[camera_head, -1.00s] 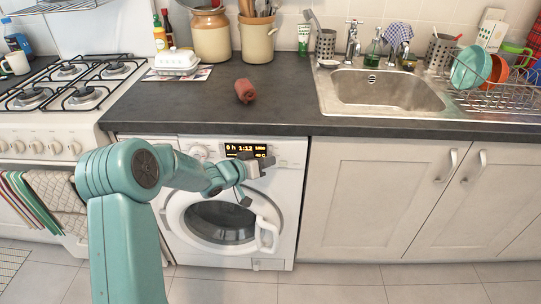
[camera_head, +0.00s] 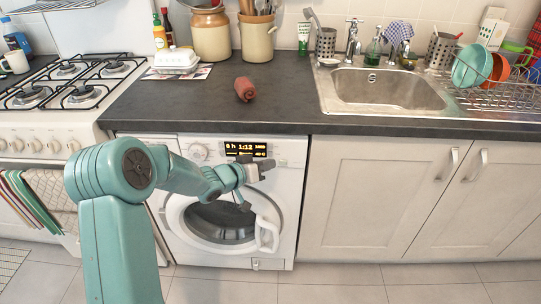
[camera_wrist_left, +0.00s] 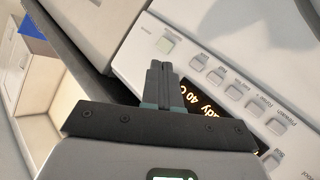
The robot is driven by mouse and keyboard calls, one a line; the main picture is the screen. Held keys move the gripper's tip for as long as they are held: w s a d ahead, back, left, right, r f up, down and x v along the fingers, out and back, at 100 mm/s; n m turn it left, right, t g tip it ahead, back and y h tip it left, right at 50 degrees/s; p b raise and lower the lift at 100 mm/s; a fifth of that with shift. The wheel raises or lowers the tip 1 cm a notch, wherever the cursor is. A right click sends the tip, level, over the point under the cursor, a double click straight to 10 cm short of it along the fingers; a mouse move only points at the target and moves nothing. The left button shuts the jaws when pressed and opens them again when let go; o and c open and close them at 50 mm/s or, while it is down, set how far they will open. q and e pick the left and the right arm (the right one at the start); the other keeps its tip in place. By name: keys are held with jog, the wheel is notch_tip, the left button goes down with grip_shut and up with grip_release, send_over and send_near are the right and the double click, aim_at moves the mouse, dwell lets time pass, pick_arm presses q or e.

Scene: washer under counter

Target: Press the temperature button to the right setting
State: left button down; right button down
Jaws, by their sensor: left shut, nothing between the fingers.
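The white washing machine (camera_head: 286,200) stands under the counter. Its lit display (camera_head: 246,149) shows a time and a temperature. My left gripper (camera_head: 266,165) is shut and empty in front of the panel, just below the display's right end. Its fingertips (camera_wrist_left: 160,66) appear apart from the buttons. My right gripper is not in view.
The dark counter edge (camera_head: 400,125) overhangs just above the washer. The round door with its handle (camera_head: 267,235) lies below my gripper. A gas hob (camera_head: 75,85) is at the left. Closed cupboards (camera_head: 380,200) stand at the right.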

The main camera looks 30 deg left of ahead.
pick_arm(q)
jog(key=s+d, duration=0.1)
jog(key=s, duration=0.1)
jog(key=s+d+b, duration=0.1)
jog(key=s, duration=0.1)
jog(key=shift+d, duration=0.2)
dwell(3.2)
jog(key=s+m, duration=0.1)
jog(key=m, duration=0.4)
jog(key=s+d+m, duration=0.1)
jog(key=m, duration=0.5)
jog(key=s+d+m+b, duration=0.1)
jog(key=m, duration=0.5)
jog(key=shift+r+t, duration=0.15)
jog(key=shift+t, duration=0.25)
